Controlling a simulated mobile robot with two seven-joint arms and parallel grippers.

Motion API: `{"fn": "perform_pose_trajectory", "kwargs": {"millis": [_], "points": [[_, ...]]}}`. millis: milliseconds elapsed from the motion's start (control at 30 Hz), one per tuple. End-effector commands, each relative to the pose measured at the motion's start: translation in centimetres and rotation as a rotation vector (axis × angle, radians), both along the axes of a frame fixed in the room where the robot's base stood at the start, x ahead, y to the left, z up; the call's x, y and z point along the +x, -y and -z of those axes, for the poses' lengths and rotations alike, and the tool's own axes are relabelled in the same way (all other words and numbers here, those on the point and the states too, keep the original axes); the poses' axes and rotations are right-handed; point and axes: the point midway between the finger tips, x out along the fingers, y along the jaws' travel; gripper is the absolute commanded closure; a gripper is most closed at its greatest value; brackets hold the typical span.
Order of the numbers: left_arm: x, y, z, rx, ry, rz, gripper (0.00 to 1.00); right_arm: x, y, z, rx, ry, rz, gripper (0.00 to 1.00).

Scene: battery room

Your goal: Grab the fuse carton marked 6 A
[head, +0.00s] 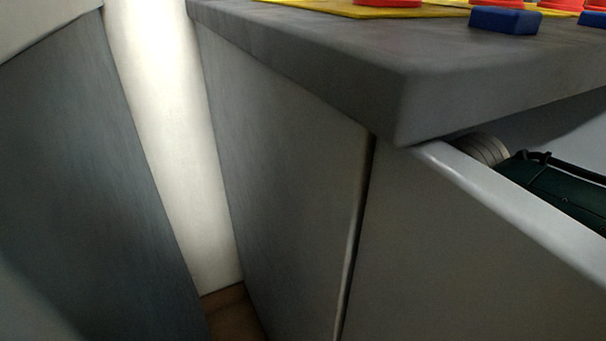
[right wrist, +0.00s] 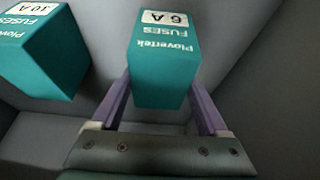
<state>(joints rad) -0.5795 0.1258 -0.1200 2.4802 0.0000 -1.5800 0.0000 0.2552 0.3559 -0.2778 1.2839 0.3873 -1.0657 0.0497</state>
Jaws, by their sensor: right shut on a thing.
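The teal fuse carton marked 6 A (right wrist: 166,62) is in the middle of the right wrist view, its print upside down. My right gripper (right wrist: 162,98) is shut on it, with one purple finger along each side. Neither carton can be made out in the head view. My left gripper is not in view.
An open drawer (head: 500,205) shows under the grey worktop (head: 400,75) at the right of the head view. Red things on a yellow sheet (head: 345,9) and a blue block (head: 505,20) are on the worktop. Grey walls surround the cartons in the wrist view.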

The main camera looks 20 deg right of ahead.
Motion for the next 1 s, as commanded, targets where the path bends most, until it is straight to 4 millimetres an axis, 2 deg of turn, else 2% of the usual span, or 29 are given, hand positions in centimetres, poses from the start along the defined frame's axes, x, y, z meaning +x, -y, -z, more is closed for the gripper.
{"fn": "perform_pose_trajectory", "kwargs": {"millis": [100,633,900,1000], "points": [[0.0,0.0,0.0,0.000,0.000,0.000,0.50,0.0,0.0,0.0,0.000,0.000,0.000,1.00],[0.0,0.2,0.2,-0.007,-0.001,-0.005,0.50,0.1,0.0,-0.6,0.000,0.005,-0.001,1.00],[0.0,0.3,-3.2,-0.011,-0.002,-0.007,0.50,0.1,0.0,-4.9,0.001,0.004,0.001,1.00],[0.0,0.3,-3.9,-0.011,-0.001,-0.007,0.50,-1.8,0.2,-4.5,0.000,-0.002,0.000,1.00]]}}
